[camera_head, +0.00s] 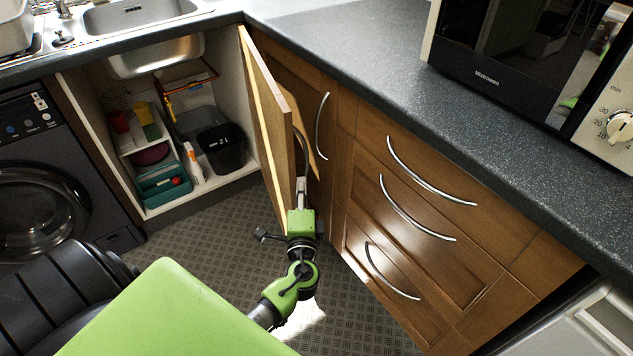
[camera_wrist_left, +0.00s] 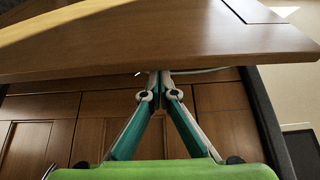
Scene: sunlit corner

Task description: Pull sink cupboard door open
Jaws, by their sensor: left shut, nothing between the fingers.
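The sink cupboard door (camera_head: 266,130) is a brown wooden panel with a pale edge. It stands swung out wide from the cupboard below the sink, and the inside shows. My left gripper (camera_head: 302,182) is at the outer face of the door, close to its curved handle (camera_head: 302,147). In the left wrist view the two fingers meet at their tips (camera_wrist_left: 160,76), shut with nothing between them, just below the door (camera_wrist_left: 150,45). A thin piece of metal, likely the handle, shows beside the tips. I cannot tell whether the fingers touch it. My right gripper is in no view.
The cupboard holds a black bin (camera_head: 222,148), a teal box (camera_head: 165,185) and small items on a shelf. A dark washing machine (camera_head: 40,170) stands left. Drawers (camera_head: 420,215) with curved metal handles are close on the right. A microwave (camera_head: 530,60) stands on the counter.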

